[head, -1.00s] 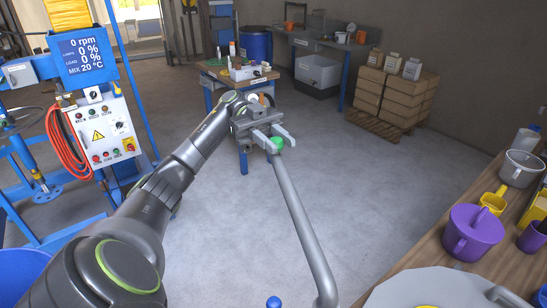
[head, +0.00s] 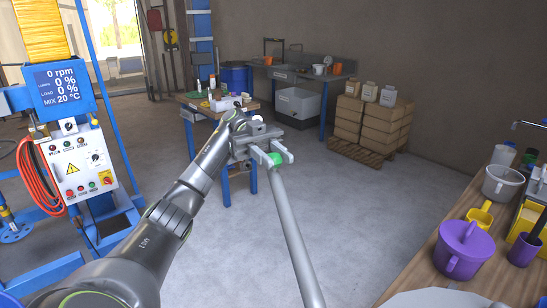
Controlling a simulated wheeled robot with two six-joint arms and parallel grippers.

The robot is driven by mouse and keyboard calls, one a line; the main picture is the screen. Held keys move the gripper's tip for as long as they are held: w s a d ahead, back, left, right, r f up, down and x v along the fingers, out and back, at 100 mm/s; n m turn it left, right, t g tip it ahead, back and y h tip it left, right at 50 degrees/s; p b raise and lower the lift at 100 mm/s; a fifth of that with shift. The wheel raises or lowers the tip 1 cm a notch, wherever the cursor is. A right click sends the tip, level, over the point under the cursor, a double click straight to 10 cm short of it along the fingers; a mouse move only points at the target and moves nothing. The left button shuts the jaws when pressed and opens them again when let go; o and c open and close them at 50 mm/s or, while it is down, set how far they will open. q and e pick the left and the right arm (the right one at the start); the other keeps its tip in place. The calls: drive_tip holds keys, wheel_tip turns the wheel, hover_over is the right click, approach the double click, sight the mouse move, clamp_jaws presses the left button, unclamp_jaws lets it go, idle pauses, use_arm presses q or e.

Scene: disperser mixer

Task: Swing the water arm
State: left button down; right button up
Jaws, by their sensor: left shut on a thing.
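The water arm (head: 296,238) is a long grey pipe that runs from the bottom of the head view up to a green tip (head: 276,159). My left gripper (head: 272,157) is shut on the water arm at its green end, with a finger on either side. The pipe's lower end is cut off by the bottom edge of the picture. My right gripper is not in view.
A blue mixer frame with a control box (head: 78,165) and red hose stands at left. Stacked boxes (head: 368,125) stand at the back. Open floor lies between.

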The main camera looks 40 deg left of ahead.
use_arm(q)
drive_tip(key=c, duration=1.1)
unclamp_jaws()
wheel_tip(320, 180, up, 9)
drive_tip(key=shift+r+b, duration=0.1)
drive_tip(key=shift+b, duration=0.7)
drive_tip(key=shift+r, duration=0.4)
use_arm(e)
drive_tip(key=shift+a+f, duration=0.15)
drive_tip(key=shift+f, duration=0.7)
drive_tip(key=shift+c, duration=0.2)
